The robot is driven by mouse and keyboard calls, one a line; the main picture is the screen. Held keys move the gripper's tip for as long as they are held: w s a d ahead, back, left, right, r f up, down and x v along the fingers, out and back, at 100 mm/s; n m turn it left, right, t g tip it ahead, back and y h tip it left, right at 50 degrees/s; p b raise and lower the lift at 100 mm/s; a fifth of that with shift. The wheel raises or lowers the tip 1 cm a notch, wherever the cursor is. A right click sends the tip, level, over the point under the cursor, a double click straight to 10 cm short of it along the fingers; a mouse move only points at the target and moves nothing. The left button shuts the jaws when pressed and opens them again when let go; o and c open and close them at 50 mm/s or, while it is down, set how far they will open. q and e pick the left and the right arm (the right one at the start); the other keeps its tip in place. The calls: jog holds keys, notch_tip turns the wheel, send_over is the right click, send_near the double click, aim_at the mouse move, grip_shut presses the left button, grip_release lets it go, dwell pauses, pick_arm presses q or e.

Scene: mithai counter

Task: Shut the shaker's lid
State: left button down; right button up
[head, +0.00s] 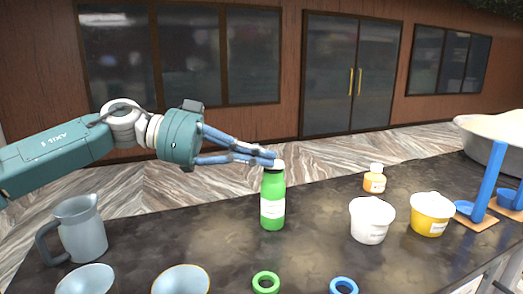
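A green bottle (272,205) with a white label, which looks like the shaker, stands upright on the dark counter. My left gripper (275,159) reaches in from the left, level with the bottle's top. Its blue fingers come together at the tips and appear shut, with nothing seen between them. The tips overlap the top in the picture; I cannot tell whether they touch it. My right gripper is out of view.
On the dark counter (320,250), a grey jug (82,229) and two bowls (181,280) are at left. A small orange bottle (374,180), white tub (369,232), yellow tub (430,214) and blue stand (487,182) are right.

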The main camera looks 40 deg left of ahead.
pick_arm(q)
jog(key=shift+w+f+m+b, duration=0.15)
jog(key=shift+f+m+b, duration=0.1)
jog(key=shift+m+b, duration=0.05)
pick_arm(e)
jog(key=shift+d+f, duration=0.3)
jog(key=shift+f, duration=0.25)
pick_arm(q)
jog(key=shift+d, duration=0.1)
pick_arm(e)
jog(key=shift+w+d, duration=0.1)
